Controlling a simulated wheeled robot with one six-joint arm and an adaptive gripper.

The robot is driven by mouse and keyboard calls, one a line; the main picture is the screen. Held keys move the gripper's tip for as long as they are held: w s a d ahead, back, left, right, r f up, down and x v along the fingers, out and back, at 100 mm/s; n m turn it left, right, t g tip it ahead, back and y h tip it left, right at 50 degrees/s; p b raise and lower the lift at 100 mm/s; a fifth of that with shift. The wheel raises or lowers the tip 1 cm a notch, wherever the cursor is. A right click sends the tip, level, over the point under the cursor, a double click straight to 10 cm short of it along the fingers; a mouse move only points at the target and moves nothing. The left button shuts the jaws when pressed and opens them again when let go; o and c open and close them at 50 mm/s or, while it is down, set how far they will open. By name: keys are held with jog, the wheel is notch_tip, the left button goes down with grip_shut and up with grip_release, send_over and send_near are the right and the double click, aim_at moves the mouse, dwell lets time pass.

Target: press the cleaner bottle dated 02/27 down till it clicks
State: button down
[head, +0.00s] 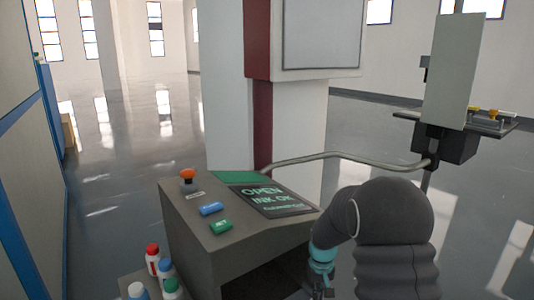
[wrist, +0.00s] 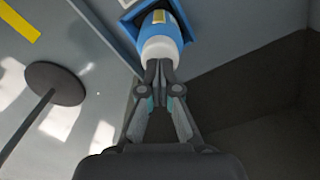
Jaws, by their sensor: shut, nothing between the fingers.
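In the wrist view a white and blue bottle (wrist: 161,49) with a yellow label stands at a blue-edged opening (wrist: 128,28) in a grey surface. No date can be read on it. My gripper (wrist: 165,72) is shut and empty, its fingertips overlapping the white end of the bottle in the picture. I cannot tell if they touch it. In the head view my gripper (head: 322,291) is low at the right of the grey console, mostly cut off by the frame edge. The bottle at the opening does not show there.
The console (head: 185,225) has a screen (head: 268,201) reading OPEN and INK OK, an orange knob (head: 187,174), a blue button (head: 211,209) and a green button (head: 220,227). Several capped bottles, one red-capped (head: 152,259), stand at its lower left. A bent metal pipe (head: 345,155) runs behind my arm.

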jog(key=shift+f+b, duration=0.55)
jog(key=shift+f, duration=0.4)
dwell(0.5)
jog(key=shift+r+p, duration=2.45)
jog(key=shift+r, duration=1.6)
